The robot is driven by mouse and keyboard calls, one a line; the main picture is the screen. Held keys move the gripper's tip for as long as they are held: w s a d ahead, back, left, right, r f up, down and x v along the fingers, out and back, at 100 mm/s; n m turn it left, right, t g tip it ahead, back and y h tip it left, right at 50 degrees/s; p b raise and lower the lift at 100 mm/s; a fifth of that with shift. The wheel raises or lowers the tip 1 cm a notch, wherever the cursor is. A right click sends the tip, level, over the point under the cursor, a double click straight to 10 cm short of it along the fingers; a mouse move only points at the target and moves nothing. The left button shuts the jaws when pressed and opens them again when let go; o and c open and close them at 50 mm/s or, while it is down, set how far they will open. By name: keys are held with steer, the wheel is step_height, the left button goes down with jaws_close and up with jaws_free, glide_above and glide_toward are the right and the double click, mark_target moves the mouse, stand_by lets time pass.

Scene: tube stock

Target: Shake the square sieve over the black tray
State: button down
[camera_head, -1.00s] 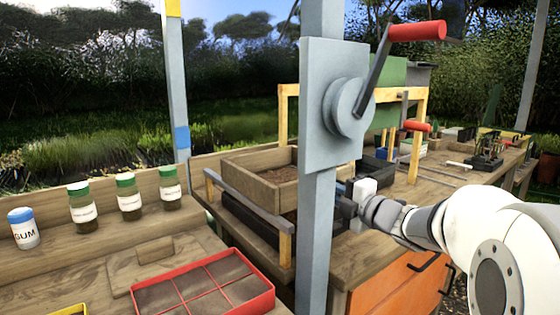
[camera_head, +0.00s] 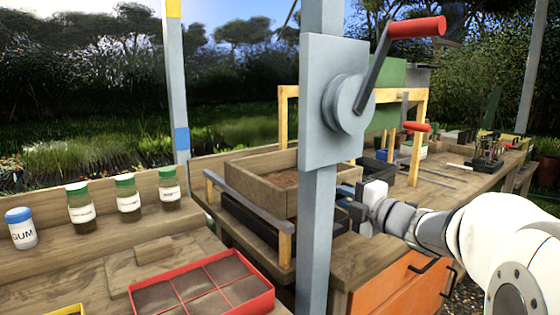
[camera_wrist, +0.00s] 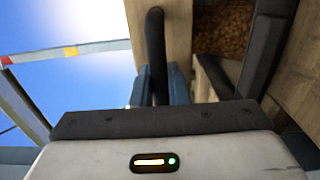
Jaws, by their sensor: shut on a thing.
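The square sieve (camera_head: 262,191) is a wooden frame with brown material inside, in the middle of the head view. It sits above the black tray (camera_head: 250,222), overlapping it. The grey post hides part of both. My gripper (camera_head: 352,201) is at the sieve's right side, its jaws partly hidden by the post. My gripper is shut on the sieve, though the contact itself is not clear.
The grey post with a red-handled crank (camera_head: 345,105) stands close in front. A red divided tray (camera_head: 262,300) and several labelled jars (camera_head: 128,198) stand on the left bench. Tools lie farther right.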

steer(key=x, duration=0.7)
steer(key=shift+b, duration=0.35)
jaws_free()
stand_by(0.6)
stand_by(0.4)
steer(key=shift+b+v, duration=0.3)
steer(key=shift+v, duration=4.65)
